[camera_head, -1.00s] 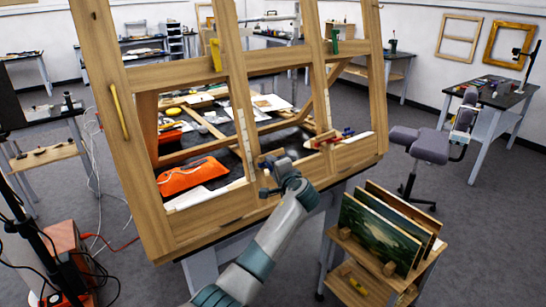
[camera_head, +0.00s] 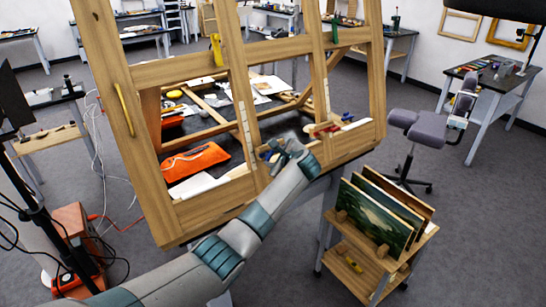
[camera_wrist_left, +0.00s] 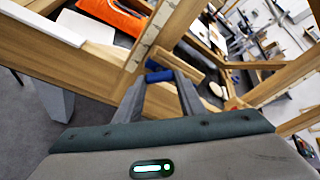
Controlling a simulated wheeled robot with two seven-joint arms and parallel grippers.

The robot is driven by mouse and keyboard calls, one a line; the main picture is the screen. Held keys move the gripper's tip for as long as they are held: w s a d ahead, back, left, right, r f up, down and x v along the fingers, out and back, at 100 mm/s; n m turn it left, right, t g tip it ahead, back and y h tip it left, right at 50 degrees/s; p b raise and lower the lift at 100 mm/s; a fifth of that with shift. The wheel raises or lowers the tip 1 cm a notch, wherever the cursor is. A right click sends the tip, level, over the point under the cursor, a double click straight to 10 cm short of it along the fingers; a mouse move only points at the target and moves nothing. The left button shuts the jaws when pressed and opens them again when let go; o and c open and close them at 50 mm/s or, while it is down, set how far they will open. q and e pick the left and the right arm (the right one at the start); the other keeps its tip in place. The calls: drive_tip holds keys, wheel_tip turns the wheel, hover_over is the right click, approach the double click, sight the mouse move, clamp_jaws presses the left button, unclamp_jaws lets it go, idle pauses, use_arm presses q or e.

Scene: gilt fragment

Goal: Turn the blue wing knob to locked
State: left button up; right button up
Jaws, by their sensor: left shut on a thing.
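The blue wing knob (camera_wrist_left: 159,75) shows between my left fingertips in the left wrist view, on the lower part of a large wooden frame (camera_head: 205,212). In the head view my left gripper (camera_head: 272,152) reaches the lower rail from below, and its fingers hide most of the knob. My left gripper also shows in the wrist view (camera_wrist_left: 160,82), shut on the knob with a finger on each side. The knob's angle and any locked mark cannot be made out. My right gripper is not in view.
An orange bag (camera_head: 195,160) lies behind the frame. A small rack with paintings (camera_head: 372,222) stands right of my left arm, and a grey stool (camera_head: 418,125) is beyond it.

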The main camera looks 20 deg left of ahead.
use_arm(q)
drive_tip(key=m+g, duration=0.1)
drive_tip(key=m, duration=0.2)
drive_tip(key=m+g+y, duration=0.1)
drive_tip(key=m, duration=0.2)
drive_tip(key=shift+w+d+m, duration=0.15)
drive_tip(key=shift+m, duration=0.25)
idle(0.4)
drive_tip(key=o, duration=1)
drive_tip(key=shift+o, duration=0.2)
drive_tip(key=shift+d+r, duration=0.1)
drive_tip(key=b+v, duration=0.6)
drive_tip(key=v, duration=1.1)
drive_tip(key=shift+d, duration=0.15)
